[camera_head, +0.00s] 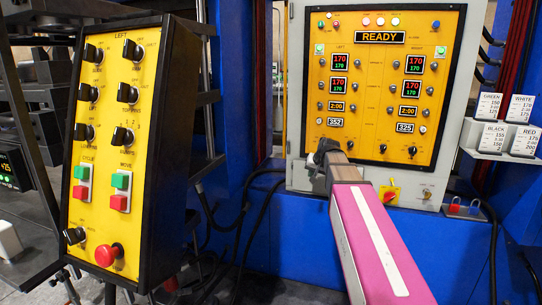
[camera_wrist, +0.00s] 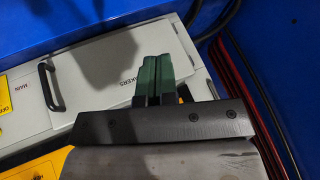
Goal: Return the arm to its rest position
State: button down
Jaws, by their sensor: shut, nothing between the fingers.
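My arm (camera_head: 375,240), with a pink link, reaches from the lower right up toward the press control cabinet in the head view. My gripper (camera_head: 322,150) is at its far end, in front of the lower left part of the yellow panel (camera_head: 345,85). Its fingers are mostly hidden there. In the wrist view, the two green fingers of my gripper (camera_wrist: 154,72) lie side by side, shut with nothing between them. They show over the grey cabinet face (camera_wrist: 110,85); I cannot tell the gap to it.
A yellow pendant box (camera_head: 115,145) with knobs and a red stop button (camera_head: 107,255) stands at left. Label cards (camera_head: 507,122) and padlocks (camera_head: 463,207) are at right. A black handle (camera_wrist: 52,87) and hanging cables (camera_wrist: 262,95) show in the wrist view.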

jog(key=s+d+f+n+g+h, duration=0.1)
jog(key=s+f+g+h, duration=0.2)
jog(key=s+f, duration=2.3)
jog(key=f+g, duration=0.1)
jog(key=g, duration=0.2)
jog(key=shift+s+n, duration=0.3)
jog(key=shift+d, duration=0.1)
